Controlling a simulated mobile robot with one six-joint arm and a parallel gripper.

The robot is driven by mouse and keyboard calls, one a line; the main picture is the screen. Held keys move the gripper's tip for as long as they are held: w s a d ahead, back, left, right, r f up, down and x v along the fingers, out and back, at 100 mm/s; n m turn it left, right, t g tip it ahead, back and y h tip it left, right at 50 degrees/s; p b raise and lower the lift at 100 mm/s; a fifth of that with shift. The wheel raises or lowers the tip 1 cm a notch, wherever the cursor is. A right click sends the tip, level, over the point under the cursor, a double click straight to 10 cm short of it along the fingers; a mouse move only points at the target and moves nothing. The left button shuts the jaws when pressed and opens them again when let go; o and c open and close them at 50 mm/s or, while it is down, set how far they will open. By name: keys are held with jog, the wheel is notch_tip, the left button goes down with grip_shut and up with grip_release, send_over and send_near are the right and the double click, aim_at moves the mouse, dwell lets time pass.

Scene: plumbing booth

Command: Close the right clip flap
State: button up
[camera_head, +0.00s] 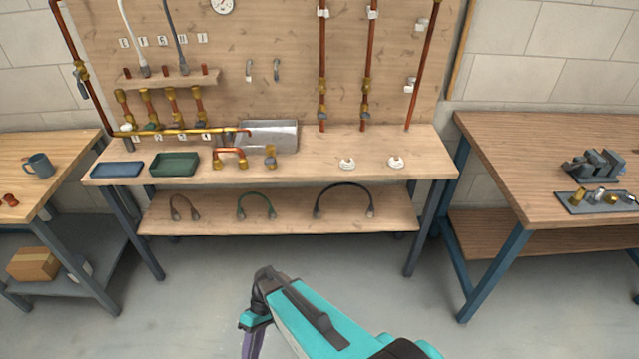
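White clips show on the wooden back board: a left one (322,13) and a middle one (372,13) on copper pipes. At the right copper pipe (421,65), an upper clip (422,23) and a lower clip (411,84) show. Two small white fittings, a left one (347,163) and a right one (396,162), sit apart on the bench top. I cannot tell which of these is the right clip, nor how any flap stands. My gripper (250,343) hangs low in front of the bench, far from all of them, partly cut off by the lower edge.
The bench (310,172) carries a blue tray (117,169), a green tray (174,164), a metal sink (268,135) and copper fittings. Hoses lie on its lower shelf (290,222). A right table (500,150) holds a vise (594,165). The floor between is clear.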

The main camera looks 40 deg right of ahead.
jog(key=s+d+f+m+h, duration=0.3)
jog(key=s+d+h, duration=0.4)
jog(key=s, duration=0.5)
jog(key=shift+s+d+m, duration=0.35)
jog(key=shift+d+m, duration=0.35)
jog(key=shift+d, duration=0.25)
